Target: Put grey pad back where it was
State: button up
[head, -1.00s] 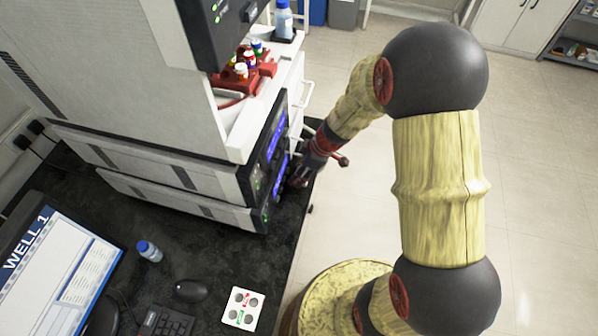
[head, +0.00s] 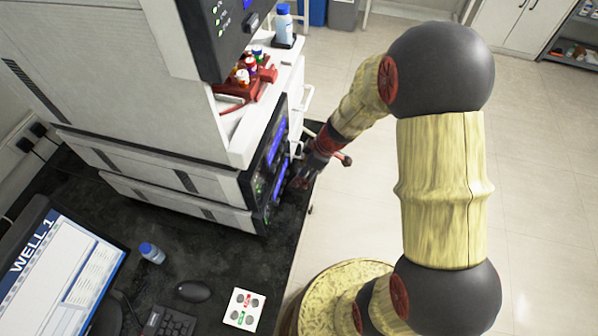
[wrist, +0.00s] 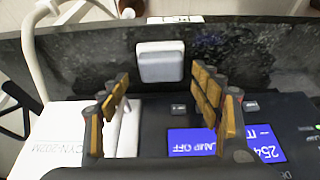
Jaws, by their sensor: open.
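A light grey rounded-square pad (wrist: 160,62) lies on the dark bench top in the wrist view, close to the instrument front. My gripper (wrist: 161,88) is open, with its two fingers apart and nothing between them. The pad shows just beyond the fingertips, roughly centred between them; I cannot tell the height gap. In the head view, my gripper (head: 300,182) is low beside the instrument's front panel at the bench edge. I cannot make out the pad there.
The stacked instrument (head: 150,165), with lit blue displays, stands close beside my gripper. A red vial rack (head: 250,82) and a blue-capped bottle (head: 284,25) are on top. A marked card (head: 243,308), mouse (head: 193,291) and small bottle (head: 152,253) lie nearer. Open floor is to the right.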

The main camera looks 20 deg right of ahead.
jog(key=p+v, duration=0.1)
jog(key=v, duration=0.4)
jog(key=shift+s+r, duration=0.2)
jog(key=shift+r, duration=0.15)
jog(key=s+a+r+m+t+h, duration=0.1)
jog(key=s+a+r+m, duration=0.15)
jog(key=r, duration=0.65)
jog(key=s+a+r+m, duration=0.15)
jog(key=s+r, duration=0.25)
jog(key=r, duration=0.5)
jog(key=s+d+r+m+t+h, duration=0.2)
jog(key=s+r+m, duration=0.5)
jog(key=s, duration=0.5)
notch_tip(320, 180, up, 3)
jog(key=shift+d+f+h, duration=0.15)
jog(key=shift+d+h, duration=0.25)
jog(key=shift+c, duration=0.5)
